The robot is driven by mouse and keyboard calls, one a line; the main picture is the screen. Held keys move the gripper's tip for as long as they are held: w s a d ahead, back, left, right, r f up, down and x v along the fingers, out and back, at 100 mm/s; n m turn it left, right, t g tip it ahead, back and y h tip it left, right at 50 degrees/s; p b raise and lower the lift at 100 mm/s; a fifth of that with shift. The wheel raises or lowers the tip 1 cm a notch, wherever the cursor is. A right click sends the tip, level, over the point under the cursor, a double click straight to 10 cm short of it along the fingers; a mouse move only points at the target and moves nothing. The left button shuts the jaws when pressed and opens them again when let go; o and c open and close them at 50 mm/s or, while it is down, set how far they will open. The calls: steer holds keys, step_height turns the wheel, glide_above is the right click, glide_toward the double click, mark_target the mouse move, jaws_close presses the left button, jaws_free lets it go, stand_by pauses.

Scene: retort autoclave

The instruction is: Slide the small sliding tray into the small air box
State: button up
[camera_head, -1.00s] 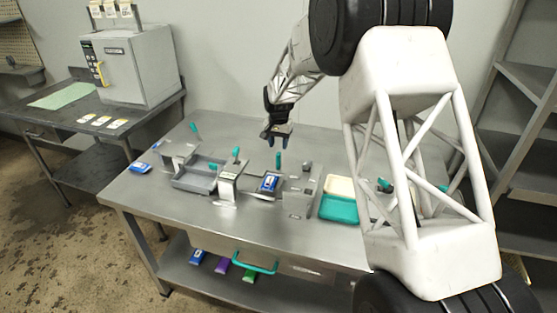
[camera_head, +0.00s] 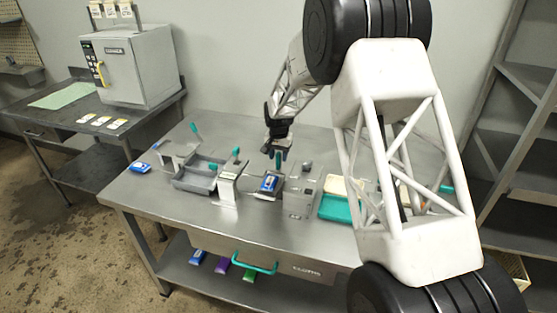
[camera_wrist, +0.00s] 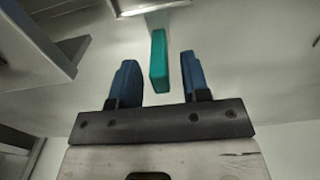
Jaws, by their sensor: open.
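A small grey sliding tray (camera_head: 262,195) holds a blue packet (camera_head: 270,183) and stands beside a grey box (camera_head: 300,198), which looks like the small air box. A teal upright handle (camera_head: 278,163) rises at the tray's back. My gripper (camera_head: 275,150) is open and pointing down at the top of this handle. In the wrist view, a teal handle (camera_wrist: 158,62) appears in the gap between the two blue fingers of my gripper (camera_wrist: 159,57), with space on both sides. I cannot tell how deep it sits between them.
A larger grey compartment tray (camera_head: 196,187) and an upright grey plate (camera_head: 228,186) stand left on the metal table. A teal bin (camera_head: 333,208) stands to the right, partly behind my arm. Another blue packet (camera_head: 141,168) lies at the left edge. The front strip is clear.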

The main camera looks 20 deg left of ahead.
steer(key=shift+f, duration=1.05)
jaws_close()
